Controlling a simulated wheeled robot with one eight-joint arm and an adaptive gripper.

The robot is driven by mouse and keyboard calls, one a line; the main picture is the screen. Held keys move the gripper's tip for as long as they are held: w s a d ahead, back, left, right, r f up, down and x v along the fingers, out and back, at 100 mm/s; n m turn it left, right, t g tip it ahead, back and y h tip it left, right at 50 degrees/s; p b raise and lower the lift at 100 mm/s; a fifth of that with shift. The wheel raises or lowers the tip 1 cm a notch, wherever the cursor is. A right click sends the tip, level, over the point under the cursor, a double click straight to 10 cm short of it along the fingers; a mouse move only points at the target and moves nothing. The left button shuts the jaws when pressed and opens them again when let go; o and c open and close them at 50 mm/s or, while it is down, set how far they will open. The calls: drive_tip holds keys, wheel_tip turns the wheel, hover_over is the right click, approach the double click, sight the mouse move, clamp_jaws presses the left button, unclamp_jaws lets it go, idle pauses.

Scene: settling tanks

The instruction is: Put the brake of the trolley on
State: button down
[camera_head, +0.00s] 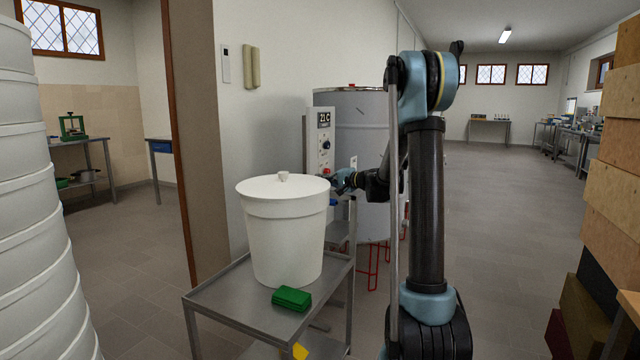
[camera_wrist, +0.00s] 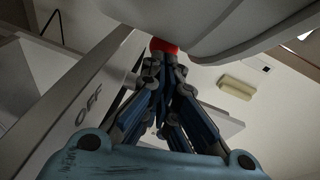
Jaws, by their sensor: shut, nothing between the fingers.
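The trolley (camera_head: 228,300) is a grey metal table on legs, standing in front of me at lower centre in the head view. A small yellow piece (camera_head: 300,351) shows low by its near legs, cut by the frame edge; I cannot tell whether it is the brake. My gripper (camera_head: 337,180) is shut and empty. It is above and behind the trolley, beside the white bucket and close to a control panel (camera_head: 325,130). In the wrist view my gripper (camera_wrist: 164,75) has its closed fingertips close to a red knob (camera_wrist: 163,46); touching or apart is unclear.
A lidded white bucket (camera_head: 285,235) and a green block (camera_head: 291,298) stand on the trolley. A metal tank (camera_head: 362,115) is behind. Stacked white tubs (camera_head: 35,220) are at left, wooden boxes (camera_head: 612,150) at right. Floor is free at right of centre.

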drive_tip(key=d, duration=0.4)
drive_tip(key=shift+r, duration=0.3)
drive_tip(key=s+a+v, duration=0.1)
drive_tip(key=v, duration=0.8)
drive_tip(key=shift+s, duration=0.6)
drive_tip(key=shift+s, duration=0.1)
drive_tip(key=s+a+f+n+g+h, duration=0.1)
drive_tip(key=s+f+n+g+h, duration=0.2)
drive_tip(key=s, duration=0.9)
drive_tip(key=s+f+n+g+h, duration=0.15)
drive_tip(key=s+f, duration=0.35)
drive_tip(key=s, duration=0.6)
drive_tip(key=s+d+f+n+g+h, duration=0.1)
drive_tip(key=s+d+f+h, duration=0.3)
drive_tip(key=s, duration=0.7)
drive_tip(key=s+d+f+n+g+h, duration=0.1)
drive_tip(key=s+d+f+h, duration=0.3)
drive_tip(key=s+d+f, duration=0.4)
drive_tip(key=s+g, duration=0.1)
drive_tip(key=s, duration=0.2)
drive_tip(key=shift+s+f, duration=0.4)
